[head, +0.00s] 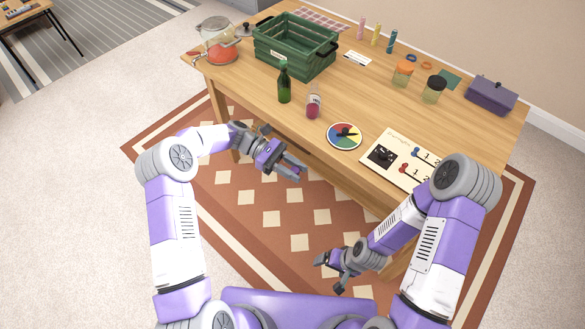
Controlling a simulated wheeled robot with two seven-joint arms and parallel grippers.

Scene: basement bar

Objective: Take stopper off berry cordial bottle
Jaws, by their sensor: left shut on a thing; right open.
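A small clear bottle with red content (313,106) stands upright near the table's front edge, right of a green bottle (284,84). It looks like the berry cordial bottle. Its top is too small to tell whether a stopper sits in it. My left gripper (293,170) is in front of the table, below and apart from both bottles. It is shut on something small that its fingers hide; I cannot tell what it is. My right gripper (327,275) is open and empty, low over the rug in front of the table.
On the wooden table (240,90) are a green crate (295,48), a colour-wheel disc (344,136), a board with switches (398,158), two jars (403,73) and a purple box (491,95).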

